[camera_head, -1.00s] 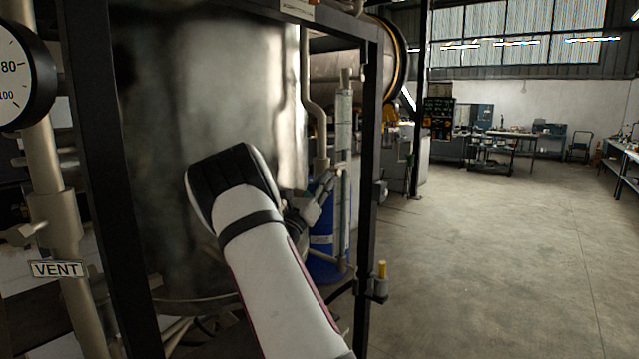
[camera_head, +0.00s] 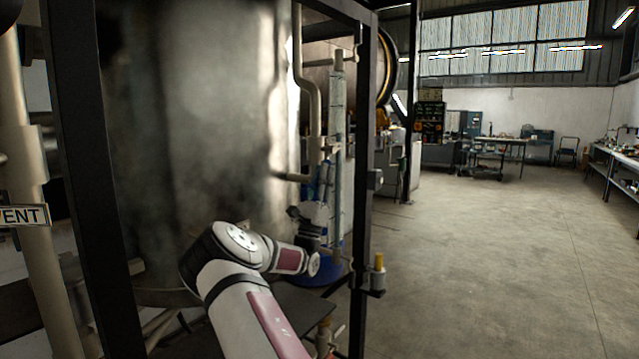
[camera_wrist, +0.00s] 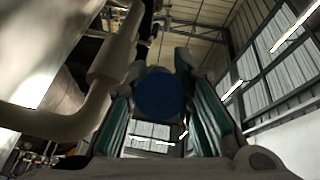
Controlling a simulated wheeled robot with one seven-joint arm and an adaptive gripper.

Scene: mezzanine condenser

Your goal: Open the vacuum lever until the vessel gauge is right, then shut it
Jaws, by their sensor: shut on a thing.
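My gripper (camera_wrist: 160,98) points upward in the wrist view, its two green-padded fingers closed around a round blue knob (camera_wrist: 160,93). The knob hides whatever is behind it, so I cannot tell for certain that it is the vacuum lever's end. In the head view my gripper (camera_head: 318,195) is small and dark, beside the pipework right of the large metal vessel (camera_head: 200,120). A gauge's dark rim (camera_head: 8,30) barely shows at the top left edge; its face is out of view, so no reading shows.
A black frame post (camera_head: 362,200) stands just right of my gripper, another (camera_head: 90,180) to the left. A vertical glass tube (camera_head: 337,150) and a bent pipe (camera_head: 310,100) are close by. A VENT label (camera_head: 22,215) is at left. Open floor (camera_head: 490,270) lies to the right.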

